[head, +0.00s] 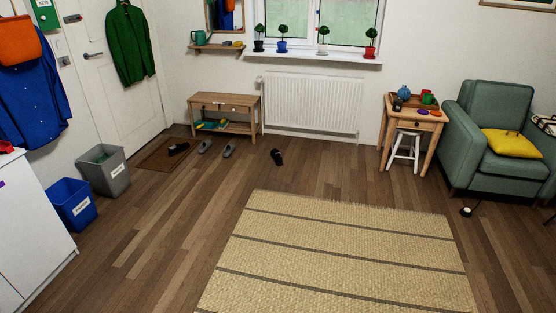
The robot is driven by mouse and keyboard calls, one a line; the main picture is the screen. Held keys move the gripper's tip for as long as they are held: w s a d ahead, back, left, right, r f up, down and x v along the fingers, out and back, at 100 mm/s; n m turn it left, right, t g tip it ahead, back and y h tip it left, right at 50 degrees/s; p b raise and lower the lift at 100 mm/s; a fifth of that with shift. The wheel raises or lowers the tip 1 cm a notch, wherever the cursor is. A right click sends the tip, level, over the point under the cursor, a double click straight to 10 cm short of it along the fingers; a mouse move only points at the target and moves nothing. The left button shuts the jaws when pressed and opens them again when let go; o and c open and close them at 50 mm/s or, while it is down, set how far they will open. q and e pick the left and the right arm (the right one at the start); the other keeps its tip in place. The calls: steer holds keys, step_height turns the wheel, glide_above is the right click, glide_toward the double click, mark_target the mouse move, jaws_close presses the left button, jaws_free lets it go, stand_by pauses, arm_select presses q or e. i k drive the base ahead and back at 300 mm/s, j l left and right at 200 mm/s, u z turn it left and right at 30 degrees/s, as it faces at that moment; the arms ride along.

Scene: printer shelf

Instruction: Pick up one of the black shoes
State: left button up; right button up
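Two black shoes lie apart on the floor in the head view. One black shoe (277,157) lies on the bare wood boards in front of the left end of the radiator. The other black shoe (179,149) is on the brown doormat (158,158) by the door. Both are small and far off, across the room. Neither of my grippers shows in the view.
Two grey shoes (229,150) stand before the wooden bench (246,104). A grey bin (105,174) and a blue bin (70,210) stand at the left. A striped rug (338,248) covers the near floor. A green armchair (480,130) stands right. Bare floor lies between bins and rug.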

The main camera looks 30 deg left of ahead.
mark_target(276, 154)
steer(key=i+j+u, duration=0.55)
steer(key=i, duration=0.2)
steer(key=i+j+u, duration=0.25)
steer(key=i, duration=0.8)
steer(key=i+u, duration=0.3)
steer(key=i, duration=0.8)
